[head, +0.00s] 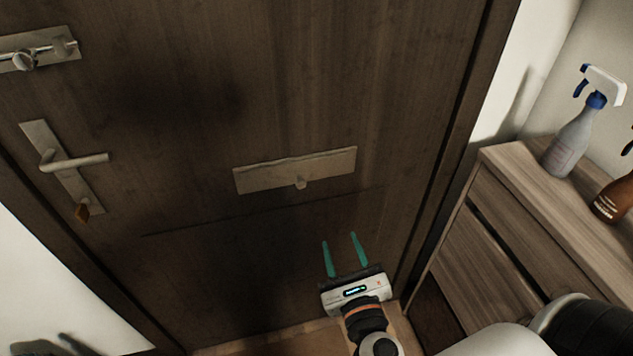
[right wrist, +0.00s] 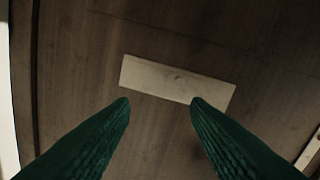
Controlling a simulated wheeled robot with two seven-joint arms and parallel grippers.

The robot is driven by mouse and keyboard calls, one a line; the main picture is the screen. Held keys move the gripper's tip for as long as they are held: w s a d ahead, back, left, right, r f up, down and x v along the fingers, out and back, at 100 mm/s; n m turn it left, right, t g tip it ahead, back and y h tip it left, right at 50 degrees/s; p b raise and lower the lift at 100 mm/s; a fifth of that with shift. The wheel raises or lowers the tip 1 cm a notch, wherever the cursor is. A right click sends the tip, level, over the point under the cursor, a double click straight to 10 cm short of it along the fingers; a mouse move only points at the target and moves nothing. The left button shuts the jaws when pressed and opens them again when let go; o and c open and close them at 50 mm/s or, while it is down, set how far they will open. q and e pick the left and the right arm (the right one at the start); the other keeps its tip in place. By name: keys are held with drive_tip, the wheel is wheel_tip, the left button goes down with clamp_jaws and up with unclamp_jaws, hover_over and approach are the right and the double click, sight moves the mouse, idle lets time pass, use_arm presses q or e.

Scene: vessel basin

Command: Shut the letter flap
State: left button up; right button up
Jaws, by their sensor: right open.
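The letter flap (head: 295,171) is a pale rectangular metal plate with a small knob at its lower edge, set in the dark wooden door (head: 230,80). It also shows in the right wrist view (right wrist: 178,80), ahead of the fingertips. I cannot tell from these frames how far the flap stands open. My right gripper (head: 339,238) is below and slightly right of the flap in the head view. Its two green fingers are spread with nothing between them, and they appear apart from the flap. My left gripper is not clearly seen.
A door handle (head: 75,162) with a key below it and a latch (head: 38,52) are on the door's left side. A wooden cabinet (head: 500,240) stands at the right, with a spray bottle (head: 575,135) and a brown bottle (head: 614,196) on top.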

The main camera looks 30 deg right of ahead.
use_arm(q)
drive_tip(key=r+p, duration=0.2)
drive_tip(key=r, duration=0.1)
drive_tip(key=r+p, duration=0.1)
drive_tip(key=p, duration=0.1)
drive_tip(key=shift+s+r, duration=0.15)
drive_tip(key=shift+s, duration=0.25)
use_arm(e)
drive_tip(key=x, duration=1.1)
drive_tip(key=shift+w+d, duration=0.35)
drive_tip(key=shift+d, duration=0.05)
clamp_jaws()
unclamp_jaws()
use_arm(q)
drive_tip(key=shift+a, duration=0.1)
